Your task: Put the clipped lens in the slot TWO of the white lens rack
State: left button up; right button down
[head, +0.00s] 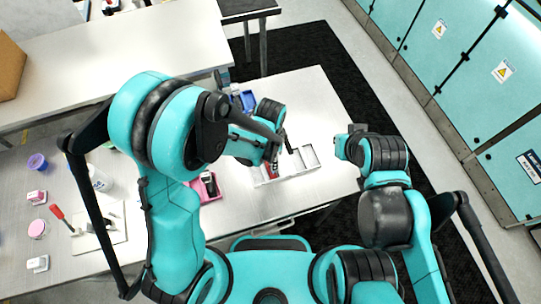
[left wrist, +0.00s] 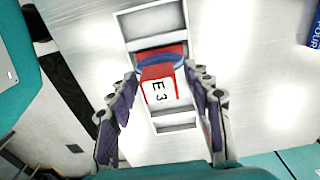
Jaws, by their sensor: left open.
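The white lens rack (head: 300,163) lies on the bench below my left gripper, and its dividers show in the left wrist view (left wrist: 152,27). The clipped lens, a blue-rimmed lens (left wrist: 160,62) with a red and white clip (left wrist: 158,88) marked "E 3", is at the rack's middle compartment in that view. In the head view the red clip (head: 273,168) is partly hidden. My left gripper (left wrist: 161,76) is open, its fingers on either side of the clip with gaps visible. My right gripper (head: 344,146) is off to the right, its fingers unclear. No slot number is readable.
A pink tray (head: 208,188) with dark items lies left of the rack. Blue boxes (head: 243,100) are behind my left wrist. Small jars and a board with a red-handled tool (head: 98,232) are farther left. The bench right of the rack is clear.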

pick_arm(q)
notch_tip(320, 180, up, 12)
jog(key=p, duration=0.2)
jog(key=s+a+r+n+t, duration=0.2)
jog(key=a+r+n+t, duration=0.1)
jog(key=a+r+n, duration=0.2)
jog(key=s+a+r+n+t, duration=0.3)
jog(key=a+n, duration=0.6)
jog(key=a, duration=0.4)
notch_tip(320, 180, up, 2)
jog(key=shift+r+t, duration=0.15)
jog(key=shift+t, duration=0.45)
jog(key=shift+d, duration=0.1)
jog(key=shift+s, duration=0.1)
